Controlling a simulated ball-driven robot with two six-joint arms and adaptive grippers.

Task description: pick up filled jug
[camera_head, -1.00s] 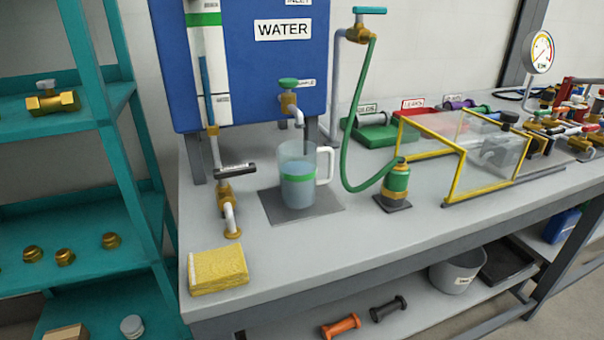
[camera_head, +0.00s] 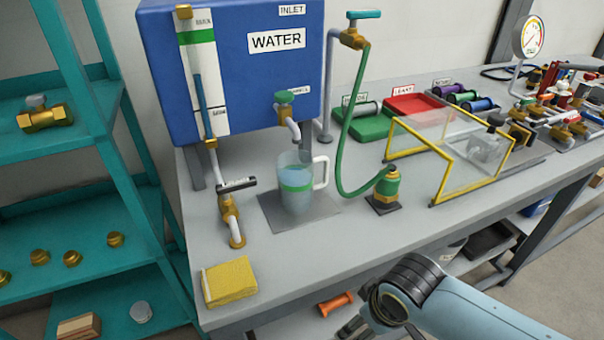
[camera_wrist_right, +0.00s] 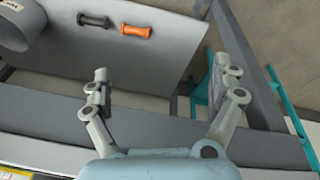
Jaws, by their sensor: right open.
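The clear jug (camera_head: 296,184) stands upright on a dark square mat (camera_head: 268,212) on the grey bench, below the tap of the blue water tank. It has a green band, a white handle on its right and bluish water inside. My right gripper (camera_head: 350,330) is low at the front of the bench, well apart from the jug, and mostly cut off by the bottom edge. In the right wrist view my right gripper (camera_wrist_right: 158,85) is open and empty, facing the lower shelf. The jug is not in the wrist view. My left gripper is not in view.
The tank tap (camera_head: 287,112) hangs just above the jug. A green hose (camera_head: 347,140) and brass fitting (camera_head: 386,186) stand to its right. A drain valve (camera_head: 231,212) and yellow sponge (camera_head: 229,282) are to the left. A yellow-framed clear guard (camera_head: 455,160) stands further right.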

